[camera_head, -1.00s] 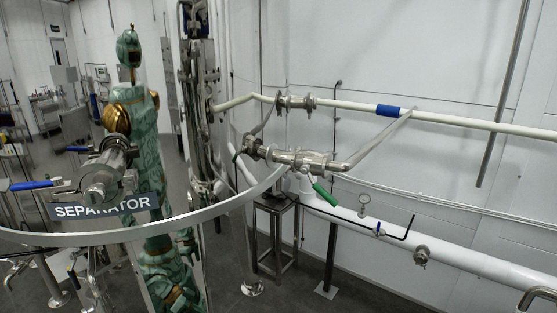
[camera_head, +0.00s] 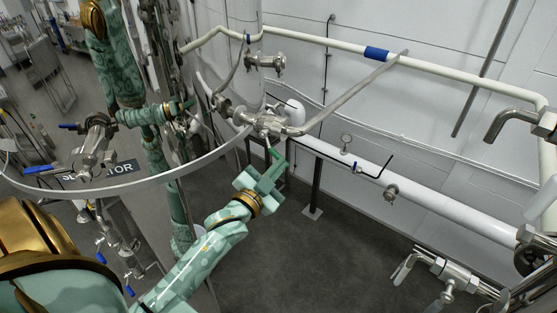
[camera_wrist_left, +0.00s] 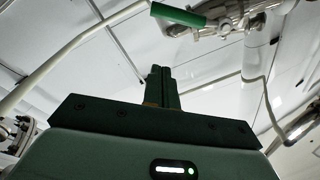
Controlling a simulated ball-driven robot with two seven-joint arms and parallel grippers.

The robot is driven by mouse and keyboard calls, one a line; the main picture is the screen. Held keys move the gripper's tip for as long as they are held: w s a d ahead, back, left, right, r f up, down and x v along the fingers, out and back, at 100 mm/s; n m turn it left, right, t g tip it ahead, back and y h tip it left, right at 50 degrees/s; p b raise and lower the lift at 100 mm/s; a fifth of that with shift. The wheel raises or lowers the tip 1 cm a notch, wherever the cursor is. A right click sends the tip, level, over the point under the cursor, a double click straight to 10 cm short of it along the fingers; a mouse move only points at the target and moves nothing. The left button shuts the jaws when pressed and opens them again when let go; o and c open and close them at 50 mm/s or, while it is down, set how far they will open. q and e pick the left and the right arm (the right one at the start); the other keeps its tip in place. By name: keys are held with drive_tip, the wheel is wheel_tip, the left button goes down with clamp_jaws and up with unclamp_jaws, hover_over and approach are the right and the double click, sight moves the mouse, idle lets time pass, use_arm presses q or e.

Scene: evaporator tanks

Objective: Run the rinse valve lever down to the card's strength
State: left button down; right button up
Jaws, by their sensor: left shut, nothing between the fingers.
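The green-handled valve lever (camera_head: 275,155) hangs below the steel valve (camera_head: 268,124) on the pipe in the middle of the head view. In the left wrist view the green handle (camera_wrist_left: 178,14) is at the top, pointing left from the valve body. My left gripper (camera_head: 273,170) is just below the lever in the head view, shut and empty. In the left wrist view its closed fingers (camera_wrist_left: 161,76) point up, with a visible gap in the picture to the handle. Whether they touch the lever is hard to tell in the head view. I see no card.
A curved steel rim with a partly covered separator sign (camera_head: 124,168) is at the left. A cream pipe with a blue band (camera_head: 376,54) runs above the valve. A white pipe (camera_head: 433,209) with a small gauge runs along the wall. The floor (camera_head: 300,255) below is open.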

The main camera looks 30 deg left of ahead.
use_arm(q)
drive_tip(key=w+f, duration=0.1)
drive_tip(key=w+a, duration=0.1)
drive_tip(key=w+a+f, duration=0.1)
drive_tip(key=w, duration=0.1)
drive_tip(key=shift+a+f, duration=0.15)
drive_tip(key=shift+f, duration=0.2)
use_arm(e)
drive_tip(key=shift+w+d+r, duration=0.15)
drive_tip(key=shift+d+r, duration=0.2)
drive_tip(key=shift+d, duration=0.25)
use_arm(q)
drive_tip(key=shift+a, duration=0.1)
